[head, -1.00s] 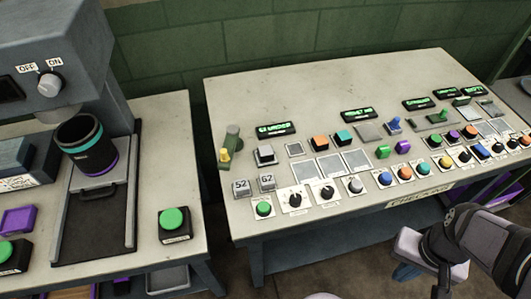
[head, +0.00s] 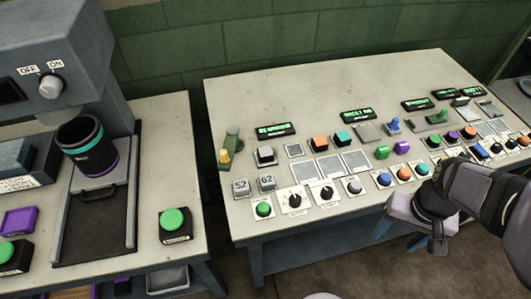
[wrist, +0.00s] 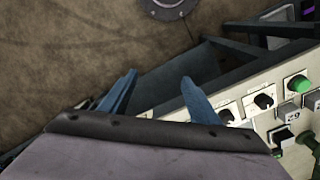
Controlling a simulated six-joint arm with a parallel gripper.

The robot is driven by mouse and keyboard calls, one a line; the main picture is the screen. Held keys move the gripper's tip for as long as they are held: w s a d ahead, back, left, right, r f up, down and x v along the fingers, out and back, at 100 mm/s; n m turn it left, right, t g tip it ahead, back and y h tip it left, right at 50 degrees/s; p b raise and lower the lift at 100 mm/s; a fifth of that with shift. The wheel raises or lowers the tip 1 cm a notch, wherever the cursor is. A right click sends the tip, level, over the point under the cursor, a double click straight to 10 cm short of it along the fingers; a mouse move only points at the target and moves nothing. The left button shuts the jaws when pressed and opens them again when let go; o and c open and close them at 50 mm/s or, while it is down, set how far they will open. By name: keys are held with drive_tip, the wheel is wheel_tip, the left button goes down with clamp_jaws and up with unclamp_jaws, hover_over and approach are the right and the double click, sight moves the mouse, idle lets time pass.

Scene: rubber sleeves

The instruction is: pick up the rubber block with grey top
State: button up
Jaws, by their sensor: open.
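The block with the grey top (head: 265,155) stands upright on the sloping console, behind the small grey blocks marked 52 (head: 241,187) and 62 (head: 267,182). What looks like the same block shows at the lower right of the wrist view (wrist: 283,137), partly cut off by my gripper body. My gripper (head: 385,228) is at the right in the head view, by the console's front edge, well away from the block. In the wrist view its two blue fingers (wrist: 159,90) are apart with nothing between them.
An orange-topped block (head: 320,142) and a teal-topped block (head: 343,137) stand right of the grey-topped one. Knobs and buttons line the front of the console (head: 300,85). A green post (head: 232,138) and a yellow piece stand at its left edge. The back surface is clear.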

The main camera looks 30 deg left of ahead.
drive_tip(key=w+a+r+n, duration=0.2)
drive_tip(key=w+a, duration=0.7)
drive_tip(key=a, duration=0.1)
drive_tip(key=n+y+p, duration=0.1)
drive_tip(key=n+p, duration=0.1)
drive_tip(key=n, duration=0.4)
hover_over(266, 151)
drive_tip(key=shift+s+d+t, duration=0.25)
drive_tip(key=shift+s+t, duration=0.15)
drive_tip(key=shift+s, duration=0.05)
drive_tip(key=shift+w+a+f+p, duration=0.15)
drive_tip(key=shift+f+p, duration=0.85)
drive_tip(key=shift+f, duration=0.8)
drive_tip(key=shift+w+a+f+p, duration=0.15)
drive_tip(key=shift+f+p, duration=0.8)
drive_tip(key=shift+f, duration=0.85)
drive_tip(key=c, duration=1.3)
drive_tip(key=shift+o, duration=0.2)
